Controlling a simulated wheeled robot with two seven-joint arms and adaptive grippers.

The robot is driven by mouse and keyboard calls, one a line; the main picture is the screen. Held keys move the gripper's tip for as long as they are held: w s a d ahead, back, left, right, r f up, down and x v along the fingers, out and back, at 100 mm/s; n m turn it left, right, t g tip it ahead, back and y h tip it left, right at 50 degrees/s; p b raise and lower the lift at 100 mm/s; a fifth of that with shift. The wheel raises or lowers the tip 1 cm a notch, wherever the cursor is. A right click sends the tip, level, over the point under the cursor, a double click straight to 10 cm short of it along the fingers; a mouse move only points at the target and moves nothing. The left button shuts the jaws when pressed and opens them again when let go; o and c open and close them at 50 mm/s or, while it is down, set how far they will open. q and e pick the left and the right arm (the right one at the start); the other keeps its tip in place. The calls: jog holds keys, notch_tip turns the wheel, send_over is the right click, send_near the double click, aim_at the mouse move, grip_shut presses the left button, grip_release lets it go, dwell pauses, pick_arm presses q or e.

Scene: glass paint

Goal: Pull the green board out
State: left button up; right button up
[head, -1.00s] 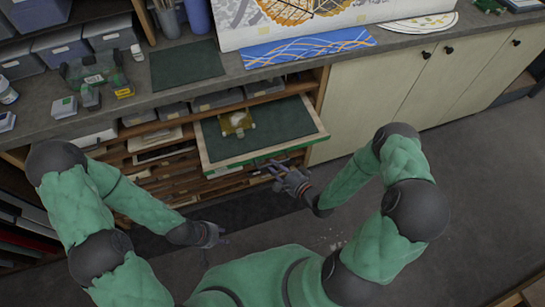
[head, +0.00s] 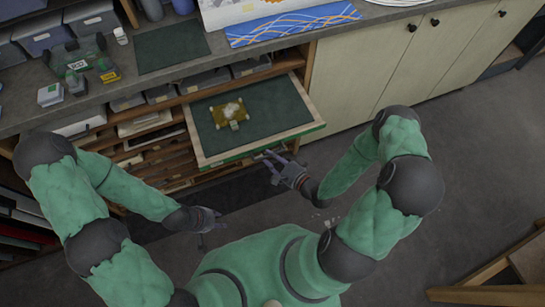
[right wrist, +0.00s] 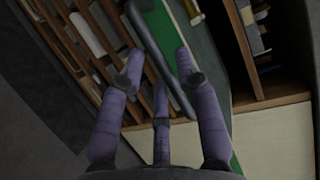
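The green board (head: 275,117) has a dark green top, a light wooden rim and a green front edge. It sticks out of the shelf unit like a drawer. A yellow-brown piece with a pale lump (head: 229,112) lies on it. My right gripper (head: 270,168) is at the board's front edge. In the right wrist view its purple fingers (right wrist: 159,65) are around a dark bar-shaped handle (right wrist: 165,50) in front of the green edge (right wrist: 187,62); the exact contact is partly hidden. My left gripper (head: 206,232) hangs empty and open, clear of the shelf.
Below and left of the board are several shelf slots (head: 160,155) with trays. The grey counter (head: 235,55) above holds a dark mat (head: 172,46) and small boxes. Pale cupboards (head: 400,65) stand at right.

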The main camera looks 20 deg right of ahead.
dwell(0.3)
jog(key=v, duration=1.2)
jog(key=shift+r, duration=0.1)
dwell(0.6)
jog(key=w+a+f+n+g+h, duration=0.1)
jog(key=w+a+f+n+g, duration=0.3)
jog(key=f+n+g, duration=0.4)
jog(key=s+a+f+n+g+h, duration=0.1)
jog(key=s+a+f+n+g, duration=0.1)
jog(key=s+a+g, duration=0.4)
jog(key=shift+a+f+n+h, duration=0.35)
jog(key=shift+a+n+h, duration=0.05)
jog(key=shift+a+n, duration=0.4)
